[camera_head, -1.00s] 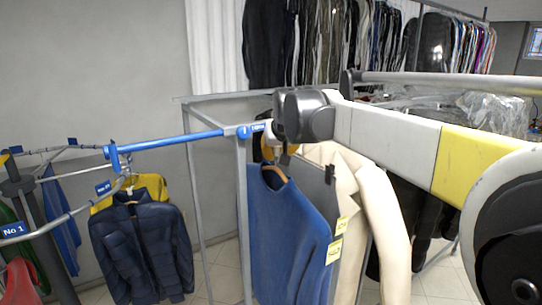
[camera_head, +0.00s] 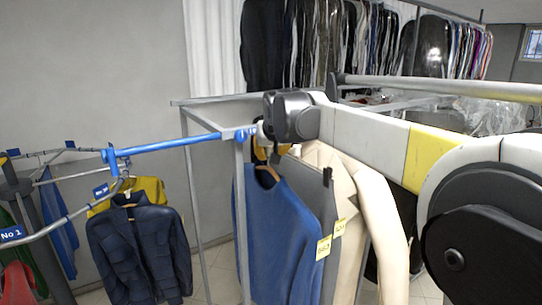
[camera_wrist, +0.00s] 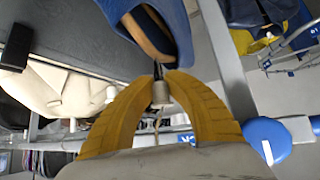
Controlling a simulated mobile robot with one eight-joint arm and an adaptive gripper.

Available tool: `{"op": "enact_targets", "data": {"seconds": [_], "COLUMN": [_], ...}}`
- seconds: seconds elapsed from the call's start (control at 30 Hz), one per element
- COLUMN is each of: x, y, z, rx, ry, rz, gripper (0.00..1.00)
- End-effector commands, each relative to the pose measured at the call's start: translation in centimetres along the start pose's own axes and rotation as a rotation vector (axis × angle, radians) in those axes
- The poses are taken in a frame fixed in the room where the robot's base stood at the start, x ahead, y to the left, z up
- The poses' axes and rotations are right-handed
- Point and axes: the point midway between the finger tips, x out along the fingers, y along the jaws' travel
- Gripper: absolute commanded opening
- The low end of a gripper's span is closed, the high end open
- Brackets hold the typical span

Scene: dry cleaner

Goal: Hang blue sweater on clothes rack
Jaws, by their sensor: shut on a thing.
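My gripper's yellow fingers (camera_wrist: 160,80) are closed around the hanger's hook at a small light-coloured piece. In the head view my wrist mostly hides the fingers. The clothes rack, a grey metal frame (camera_head: 240,215) with a blue bar (camera_head: 175,143), stands right beside the gripper. I cannot tell whether the hook touches a rail.
A grey garment (camera_head: 316,200) and a cream coat (camera_head: 375,200) hang close to the sweater's right. A navy jacket (camera_head: 140,250) and a yellow garment (camera_head: 150,188) hang on the left carousel. Many garments (camera_head: 350,45) hang along the back.

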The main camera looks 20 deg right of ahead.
Motion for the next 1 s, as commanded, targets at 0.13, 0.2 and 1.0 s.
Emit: {"op": "enact_targets", "data": {"seconds": [0.13, 0.2, 1.0], "x": [0.4, 0.6, 2.1], "y": [-0.3, -0.4, -1.2], "z": [-0.5, -0.7, -2.1], "rx": [0.0, 0.0, 0.0], "ry": [0.001, 0.001, 0.001], "rz": [0.0, 0.0, 0.0], "gripper": [0.0, 0.0, 0.0]}}
